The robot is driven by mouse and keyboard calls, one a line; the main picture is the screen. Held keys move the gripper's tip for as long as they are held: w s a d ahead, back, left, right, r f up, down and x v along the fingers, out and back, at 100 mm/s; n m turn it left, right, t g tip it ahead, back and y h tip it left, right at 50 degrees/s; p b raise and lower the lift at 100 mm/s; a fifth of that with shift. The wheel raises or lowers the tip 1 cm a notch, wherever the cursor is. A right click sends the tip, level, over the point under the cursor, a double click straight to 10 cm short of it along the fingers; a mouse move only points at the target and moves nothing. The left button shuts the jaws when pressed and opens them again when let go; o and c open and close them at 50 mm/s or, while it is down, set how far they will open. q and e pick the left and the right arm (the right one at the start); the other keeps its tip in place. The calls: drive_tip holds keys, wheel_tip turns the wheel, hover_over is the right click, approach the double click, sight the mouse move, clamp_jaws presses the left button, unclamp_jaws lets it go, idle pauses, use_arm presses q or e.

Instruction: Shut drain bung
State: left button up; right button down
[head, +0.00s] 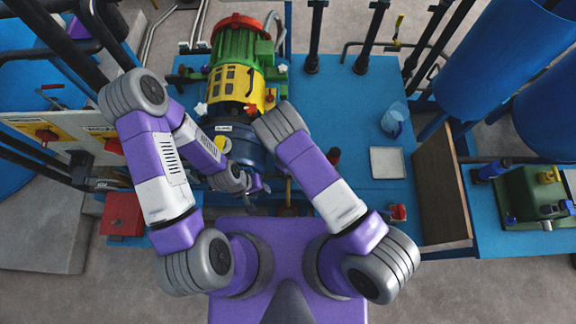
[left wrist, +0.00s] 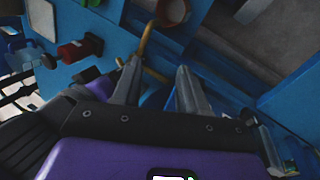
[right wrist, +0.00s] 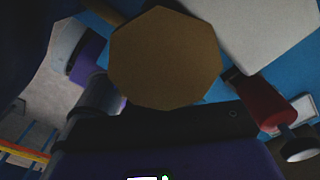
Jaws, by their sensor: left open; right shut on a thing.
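In the right wrist view a tan octagonal piece (right wrist: 165,58), which may be the drain bung, fills the space in front of my right gripper (right wrist: 160,95). That gripper is shut on it; it hides most of the fingers. My left gripper (head: 262,190) is open, low in front of the blue vessel end. In the left wrist view its two fingers (left wrist: 160,78) are apart, with a thin yellow-brown rod (left wrist: 147,45) beyond and partly between them. I cannot tell whether they touch it. A brown round pipe end (left wrist: 173,10) shows above the fingers.
A red-and-black knob (left wrist: 80,50) stands beside the left gripper. The green-and-yellow machine (head: 236,75) sits behind on the blue bench (head: 330,100). A red box (head: 122,213) is at left.

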drive_tip(key=m, duration=0.3)
drive_tip(key=shift+m, duration=0.3)
drive_tip(key=m, duration=0.3)
drive_tip(key=shift+m, duration=0.4)
drive_tip(key=m, duration=0.7)
drive_tip(key=shift+p, duration=0.35)
drive_tip(key=m, duration=0.3)
drive_tip(key=shift+m, duration=0.4)
drive_tip(key=m, duration=0.3)
drive_tip(key=shift+m, duration=0.3)
drive_tip(key=m, duration=0.6)
